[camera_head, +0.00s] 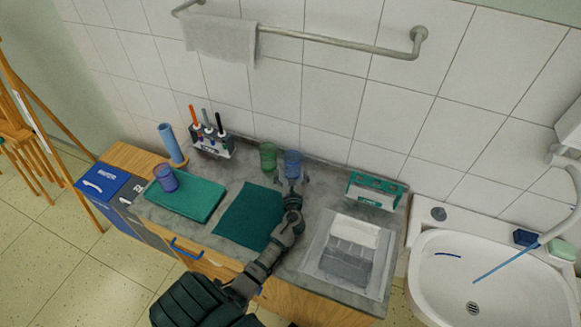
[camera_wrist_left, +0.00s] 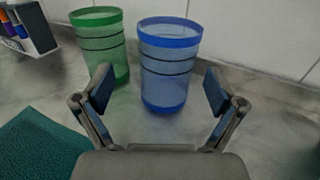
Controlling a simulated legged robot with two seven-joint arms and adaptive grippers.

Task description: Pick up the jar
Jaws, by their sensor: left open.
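A translucent blue jar (camera_head: 292,160) stands upright on the grey counter near the tiled wall. It also shows in the left wrist view (camera_wrist_left: 168,66), ahead of and between the fingers. A green jar (camera_head: 268,157) stands just to its left, and shows in the left wrist view (camera_wrist_left: 101,46) beyond the left finger. A purple jar (camera_head: 166,178) stands farther left by the folded green cloth. My left gripper (camera_head: 291,182) is open and empty, close in front of the blue jar; its fingers (camera_wrist_left: 158,92) are not closed on it. My right gripper is out of view.
A dark green mat (camera_head: 246,217) and a folded green cloth (camera_head: 185,200) lie to the left. A marker holder (camera_head: 212,146) and blue roll (camera_head: 171,143) stand behind. To the right are a grey tray (camera_head: 313,262), a green box (camera_head: 374,189) and a sink (camera_head: 490,285).

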